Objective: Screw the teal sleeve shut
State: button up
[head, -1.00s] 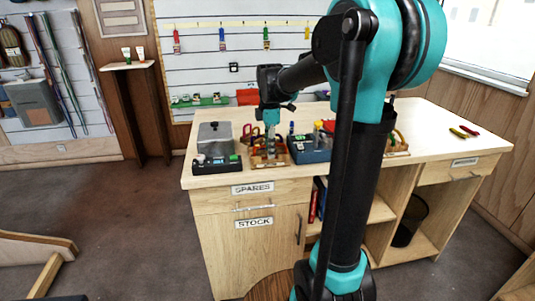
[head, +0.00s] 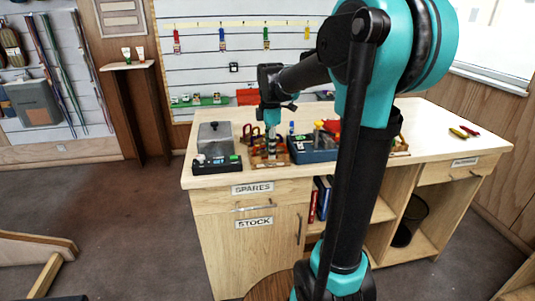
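My gripper (head: 271,150) points down over a small brown wooden rack (head: 281,161) near the left front of the workbench. Reddish carabiner-like pieces (head: 250,134) stand at the rack, just left of my gripper. The gripper's fingers are too small and too merged with the rack to tell whether they are open or shut, or touch anything. I cannot pick out the teal sleeve; it is too small or hidden behind the gripper.
A blue box (head: 313,152) with tools stands close on the right. The workbench top (head: 432,125) is clear farther right, up to two small coloured tools (head: 464,132).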

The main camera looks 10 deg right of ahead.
jog(key=shift+r, duration=1.2)
jog(key=shift+w, duration=0.75)
jog(key=shift+f, duration=0.1)
jog(key=shift+f, duration=1.35)
jog(key=shift+s, duration=0.8)
jog(key=shift+r, duration=0.15)
